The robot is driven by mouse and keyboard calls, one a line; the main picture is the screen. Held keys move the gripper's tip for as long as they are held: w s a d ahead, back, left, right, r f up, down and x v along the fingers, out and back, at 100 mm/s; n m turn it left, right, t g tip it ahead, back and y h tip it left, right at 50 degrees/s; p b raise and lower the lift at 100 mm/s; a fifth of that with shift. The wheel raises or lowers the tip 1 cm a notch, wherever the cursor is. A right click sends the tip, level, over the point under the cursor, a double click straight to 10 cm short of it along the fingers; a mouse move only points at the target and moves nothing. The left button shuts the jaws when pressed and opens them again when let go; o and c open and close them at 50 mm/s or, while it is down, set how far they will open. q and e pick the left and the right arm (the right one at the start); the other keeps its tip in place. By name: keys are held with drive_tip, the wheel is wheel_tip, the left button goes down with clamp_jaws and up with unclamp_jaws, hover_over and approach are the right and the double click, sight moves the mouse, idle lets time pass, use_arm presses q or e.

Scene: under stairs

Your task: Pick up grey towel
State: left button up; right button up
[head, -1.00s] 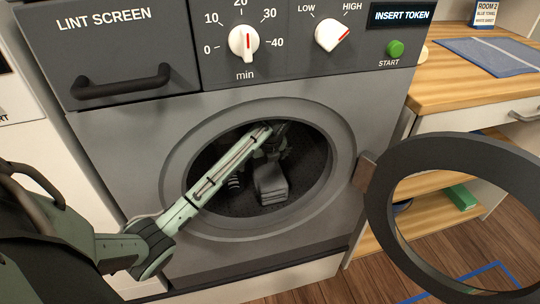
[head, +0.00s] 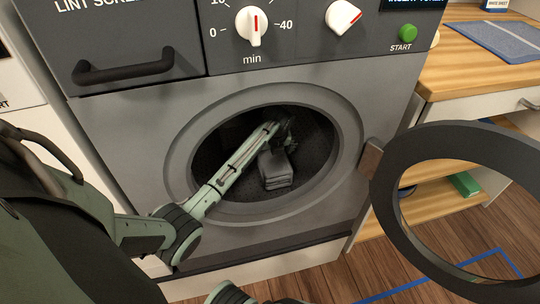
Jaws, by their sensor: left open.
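The grey towel (head: 276,169) lies folded in a stack inside the dark drum of the dryer (head: 345,135). My left arm comes in from the left and reaches through the round opening. My left gripper (head: 287,128) is open inside the drum, just above and behind the towel's upper end. Its fingers are dark and small against the drum, so I cannot tell whether they touch the towel. Part of an arm of mine shows at the bottom edge, but my right gripper is not in view.
The round dryer door (head: 388,205) stands open at the right. A wooden counter (head: 465,75) with a blue cloth (head: 505,40) is at the upper right. A green box (head: 464,184) sits on the shelf below. Blue tape (head: 425,281) marks the wooden floor.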

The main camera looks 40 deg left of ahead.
use_arm(q)
drive_tip(key=shift+c, duration=0.5)
drive_tip(key=shift+r, duration=0.1)
drive_tip(key=c, duration=1.3)
drive_tip(key=shift+c, duration=0.2)
